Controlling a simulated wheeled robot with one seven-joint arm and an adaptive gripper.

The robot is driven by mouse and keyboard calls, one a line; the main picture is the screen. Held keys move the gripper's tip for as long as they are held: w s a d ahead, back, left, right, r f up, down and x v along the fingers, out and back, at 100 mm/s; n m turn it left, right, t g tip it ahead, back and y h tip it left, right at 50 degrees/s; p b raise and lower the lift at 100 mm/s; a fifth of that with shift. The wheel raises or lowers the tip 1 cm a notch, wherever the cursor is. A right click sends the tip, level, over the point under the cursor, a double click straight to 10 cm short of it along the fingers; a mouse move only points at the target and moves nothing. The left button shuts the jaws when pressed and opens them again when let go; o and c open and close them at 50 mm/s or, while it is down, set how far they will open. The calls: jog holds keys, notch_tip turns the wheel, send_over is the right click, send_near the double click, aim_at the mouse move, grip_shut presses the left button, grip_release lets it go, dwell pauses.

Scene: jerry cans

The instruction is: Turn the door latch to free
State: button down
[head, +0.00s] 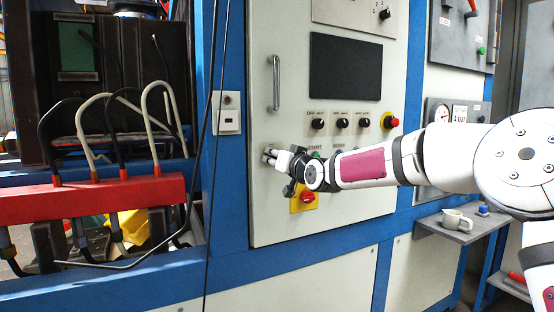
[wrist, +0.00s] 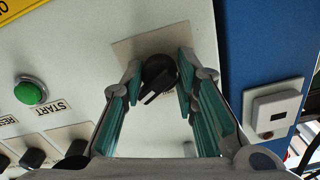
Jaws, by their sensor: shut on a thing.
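The door latch is a black round knob (wrist: 158,74) with a pale mark line, on a beige plate (wrist: 133,47) on the cabinet door, seen in the wrist view. My gripper (wrist: 160,80) has its two teal-padded fingers on either side of the knob, shut on it. In the head view my gripper (head: 270,155) reaches to the left part of the pale cabinet door (head: 285,30), below its handle, and hides the knob.
A door handle (head: 276,82) stands above my gripper. A red-and-yellow switch (head: 307,197) sits just below right of it. Black knobs (head: 341,123) and a red button (head: 391,122) are to the right. A green start button (wrist: 31,92) and a wall switch (wrist: 272,112) flank the latch.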

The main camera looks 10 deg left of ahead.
jog(key=shift+a+r, duration=0.1)
jog(key=shift+r, duration=0.25)
dwell(0.7)
jog(key=c, duration=1.2)
grip_release()
jog(key=shift+c, duration=0.2)
jog(key=shift+f, duration=0.1)
jog(key=shift+s+d, duration=0.1)
jog(key=shift+d, duration=0.1)
jog(key=v, duration=1.1)
jog(key=shift+s, duration=0.3)
jog(key=shift+d, duration=0.15)
